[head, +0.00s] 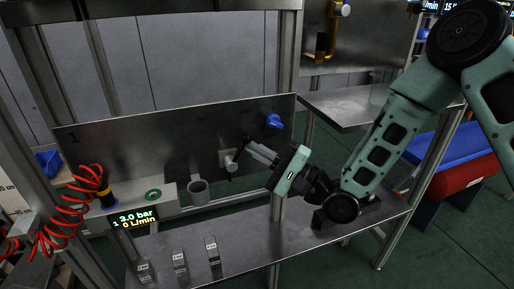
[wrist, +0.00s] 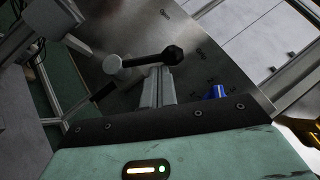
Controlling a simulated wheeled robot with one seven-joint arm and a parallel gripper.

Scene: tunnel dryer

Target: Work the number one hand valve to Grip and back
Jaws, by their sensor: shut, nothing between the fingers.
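The number one hand valve (head: 227,158) is mounted on the steel panel marked 1 in the head view. It has a silver body and a dark lever. In the wrist view the valve's round silver end (wrist: 113,64) is left of centre, and its lever runs right to a black knob (wrist: 172,55). My gripper (head: 249,147) is shut and empty, close on the right of the valve. In the wrist view its fingertips (wrist: 159,71) lie just below the lever near the knob; I cannot tell whether they touch.
A blue knob (head: 273,121) is on the panel up and right of the valve. A grey cup (head: 198,193) is below left. Small labelled blocks (head: 180,262) stand on the bench. A red coiled hose (head: 85,195) hangs at left.

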